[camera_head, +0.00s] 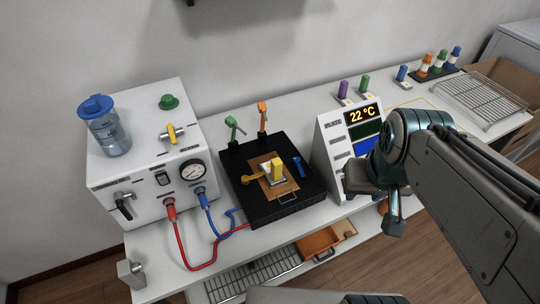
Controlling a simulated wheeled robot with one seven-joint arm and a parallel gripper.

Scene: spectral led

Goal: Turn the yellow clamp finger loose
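The yellow clamp finger (253,180) lies low on the black fixture block (290,210), at the left side of the copper-coloured plate (266,189). Its tip reaches toward a small white piece with a yellow block (277,169) on that plate; I cannot tell whether they touch. A green finger (234,124) and an orange finger (262,115) stand raised at the block's back edge. A blue finger (299,166) is on the right side. My gripper (393,221) hangs right of the fixture, apart from it, in front of the display unit. Its finger opening is not clear.
A white machine (135,188) with a gauge, bottle and knobs stands left, joined by red and blue hoses (190,262). The display unit (331,145) reads 22 °C. A wire rack (487,100) and coloured pegs are at the back right. An orange tray (321,241) sits below.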

